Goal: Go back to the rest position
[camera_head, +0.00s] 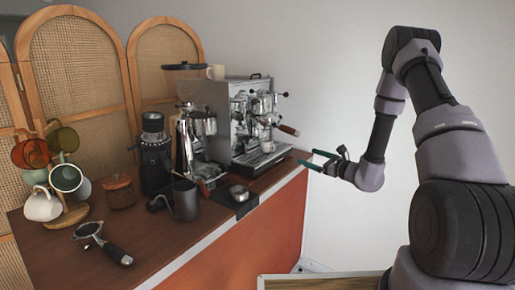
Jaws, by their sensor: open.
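My gripper (318,161) is open and empty. It is in the air off the right end of the counter, its fingers pointing left toward the espresso machine. My arm comes down to it from the right side of the view. The espresso machine (228,112) stands on the counter (160,238) to the left of the gripper, apart from it. A small cup (267,146) sits on the machine's drip tray.
A portafilter (100,240) lies at the counter's front left. The wall (340,70) behind the gripper is bare.

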